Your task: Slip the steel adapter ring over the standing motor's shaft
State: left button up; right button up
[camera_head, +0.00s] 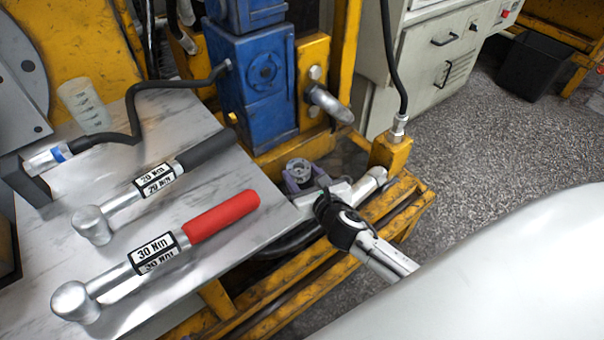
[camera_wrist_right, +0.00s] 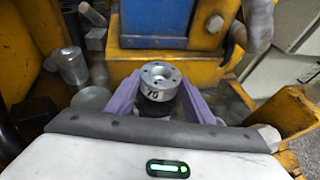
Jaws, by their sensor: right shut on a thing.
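The steel adapter ring (camera_wrist_right: 160,82) is a short bright cylinder with holes in its top face and a dark marking on its side. My right gripper (camera_head: 299,172) is shut on it, with a purple finger on each side. The ring also shows in the head view (camera_head: 298,168), beside the front right edge of the metal table. A dark body (camera_wrist_right: 155,108) shows just below the ring in the wrist view. I cannot tell whether it is the motor or whether the shaft is inside the ring. My left gripper is not in view.
Two torque wrenches, one black-handled (camera_head: 150,185) and one red-handled (camera_head: 165,250), lie on the metal table (camera_head: 35,260). A blue press column (camera_head: 260,85) stands behind the ring. A yellow frame (camera_head: 300,318) runs below. A translucent cup (camera_head: 84,104) stands at the back left.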

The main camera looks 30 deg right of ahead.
jog(key=shift+f+b, duration=0.6)
jog(key=shift+f, duration=0.05)
jog(key=o, duration=2)
jog(key=shift+f, duration=0.25)
